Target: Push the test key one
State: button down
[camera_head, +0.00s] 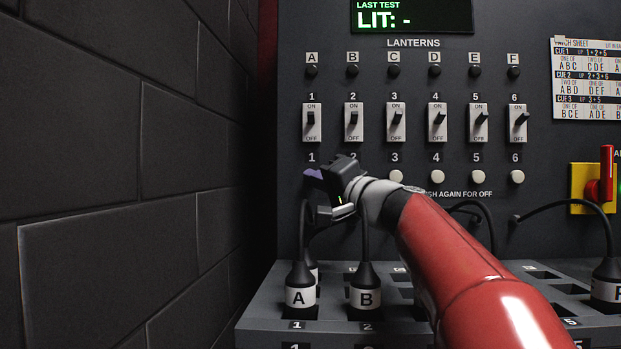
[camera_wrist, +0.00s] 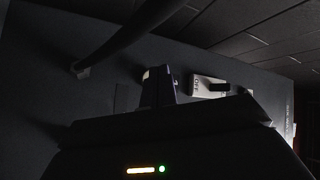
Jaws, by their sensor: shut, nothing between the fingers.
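My gripper (camera_head: 314,174) is shut and empty. Its fingertips are at the panel, just below the lower label 1 in the head view. Test key one is hidden behind the fingers there. In the wrist view the dark fingertips (camera_wrist: 163,75) are at a pale round key (camera_wrist: 147,72), which they partly cover; from its place it looks like test key one. I cannot tell whether they touch it. Key two is also hidden behind my gripper. The white round keys three (camera_head: 396,177), four (camera_head: 437,177), five (camera_head: 477,177) and six (camera_head: 517,177) show in a row.
Switch 1 (camera_head: 312,122) and the other switches are above the keys. The display (camera_head: 412,17) reads "LIT: -". Plugs A (camera_head: 300,298) and B (camera_head: 366,298) stand below my gripper with cables rising nearby. A brick wall (camera_head: 120,200) is close on the left.

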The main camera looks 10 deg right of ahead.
jog(key=shift+w, duration=0.1)
dwell(0.4)
jog(key=shift+w+d, duration=0.15)
jog(key=shift+w, duration=0.35)
dwell(0.4)
jog(key=shift+s+b, duration=0.6)
jog(key=shift+b, duration=0.05)
jog(key=shift+s, duration=0.1)
jog(key=s+a+b, duration=0.2)
jog(key=s+b, duration=0.1)
jog(key=s, duration=0.2)
jog(key=shift+s, duration=0.3)
